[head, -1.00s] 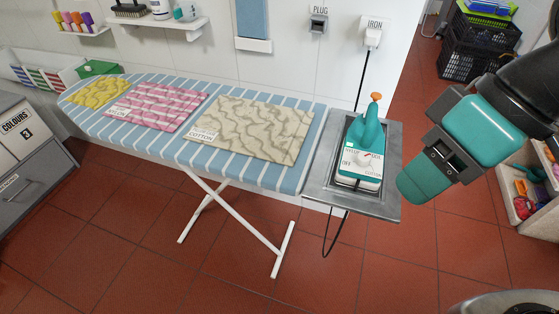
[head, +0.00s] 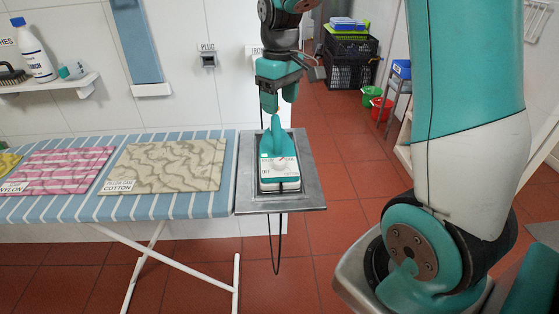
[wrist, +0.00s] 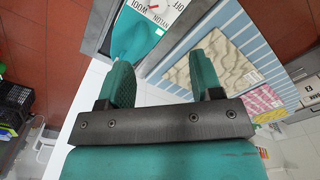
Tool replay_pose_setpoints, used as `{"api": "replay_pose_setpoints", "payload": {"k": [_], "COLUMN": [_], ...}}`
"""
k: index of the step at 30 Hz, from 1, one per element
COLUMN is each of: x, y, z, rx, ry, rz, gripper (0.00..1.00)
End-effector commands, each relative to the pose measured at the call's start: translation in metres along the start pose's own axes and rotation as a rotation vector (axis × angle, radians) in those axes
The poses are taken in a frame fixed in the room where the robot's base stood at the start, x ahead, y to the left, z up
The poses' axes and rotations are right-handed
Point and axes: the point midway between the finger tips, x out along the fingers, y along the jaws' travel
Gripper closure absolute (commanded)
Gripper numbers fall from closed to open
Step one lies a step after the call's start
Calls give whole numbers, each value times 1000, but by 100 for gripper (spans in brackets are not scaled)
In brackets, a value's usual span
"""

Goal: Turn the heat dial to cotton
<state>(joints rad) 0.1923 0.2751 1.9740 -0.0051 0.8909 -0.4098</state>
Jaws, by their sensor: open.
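The iron (head: 267,181) has a teal handle (head: 275,140) and stands on a grey metal rest at the ironing board's right end. Its white heat dial (head: 281,166) has a small red mark; the setting is too small to read. In the wrist view part of the dial (wrist: 163,12) shows at the top edge, with WOOL, NYLON and OFF labels; the rest is cut off. My gripper (head: 280,98) is open and empty, pointing down above and slightly behind the iron's handle. Its two teal fingers (wrist: 161,78) are apart, with the handle (wrist: 136,36) beyond them.
The grey rest (head: 308,192) borders the striped ironing board (head: 212,205). A cotton cloth (head: 175,166) and a pink nylon cloth (head: 62,170) lie on the board. The wall with its plug socket (head: 208,60) is close behind. Red tiled floor is clear in front.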

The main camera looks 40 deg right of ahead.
Motion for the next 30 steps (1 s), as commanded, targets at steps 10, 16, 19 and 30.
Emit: {"api": "replay_pose_setpoints", "payload": {"k": [10,16,19,30], "x": [60,106,128,171], "y": [3,3,3,3], "z": [1,0,0,0], "rx": [3,3,3,2], "ry": [-11,-9,-9,-4], "rz": [0,0,0,2], "gripper": [41,41,41,41]}}
